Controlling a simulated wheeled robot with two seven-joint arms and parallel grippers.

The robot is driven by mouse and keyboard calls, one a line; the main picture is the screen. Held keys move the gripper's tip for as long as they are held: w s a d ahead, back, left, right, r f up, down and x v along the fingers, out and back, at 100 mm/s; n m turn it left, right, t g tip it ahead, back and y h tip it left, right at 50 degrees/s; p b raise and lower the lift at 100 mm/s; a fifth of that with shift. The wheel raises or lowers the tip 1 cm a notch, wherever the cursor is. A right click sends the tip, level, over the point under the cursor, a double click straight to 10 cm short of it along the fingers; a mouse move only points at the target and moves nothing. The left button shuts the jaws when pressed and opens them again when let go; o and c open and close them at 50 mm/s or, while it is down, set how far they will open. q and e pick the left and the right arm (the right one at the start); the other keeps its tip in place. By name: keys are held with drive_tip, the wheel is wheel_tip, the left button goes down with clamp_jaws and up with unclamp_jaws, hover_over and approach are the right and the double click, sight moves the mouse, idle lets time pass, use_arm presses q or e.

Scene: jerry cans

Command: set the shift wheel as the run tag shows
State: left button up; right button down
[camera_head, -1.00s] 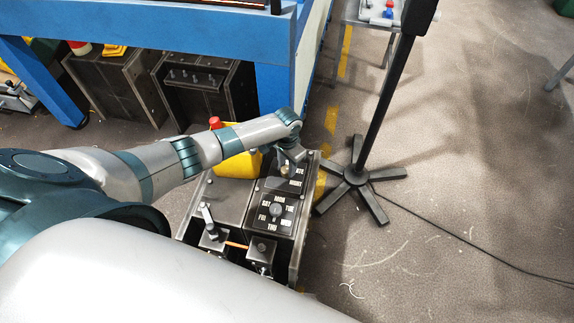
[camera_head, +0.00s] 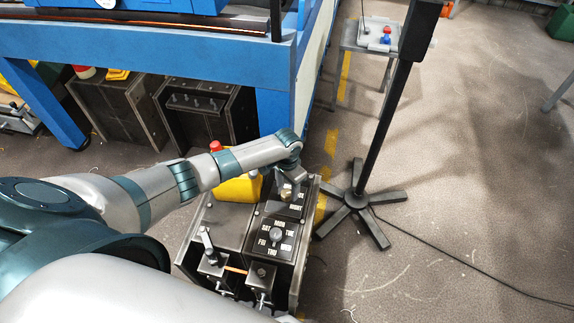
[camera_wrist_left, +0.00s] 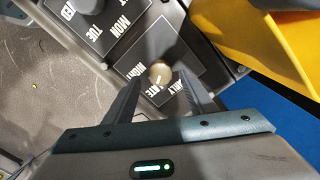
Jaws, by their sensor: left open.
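The shift wheel is a small round brass-coloured knob (camera_wrist_left: 160,74) on a dark plate with white words, partly hidden. In the wrist view I read NIGHT and parts of other words around it. I cannot tell which word its mark points to. In the head view the knob (camera_head: 286,194) shows just below my left gripper (camera_head: 288,180). In the wrist view the left gripper (camera_wrist_left: 159,77) is open, with one finger on each side of the knob; whether they touch it I cannot tell. No run tag is readable here. My right gripper is out of view.
A day wheel (camera_head: 276,234) with weekday words sits beside the shift plate on the same dark box. A yellow jerry can (camera_head: 238,188) with a red cap stands behind.

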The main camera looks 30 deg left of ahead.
use_arm(q)
wheel_tip(320, 180, up, 10)
wheel_tip(320, 180, up, 6)
hover_over(287, 192)
drive_tip(key=shift+s+f, duration=0.1)
drive_tip(key=shift+f, duration=0.05)
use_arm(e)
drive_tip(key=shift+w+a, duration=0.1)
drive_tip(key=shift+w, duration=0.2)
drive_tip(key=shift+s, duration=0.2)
use_arm(q)
drive_tip(key=shift+s, duration=0.1)
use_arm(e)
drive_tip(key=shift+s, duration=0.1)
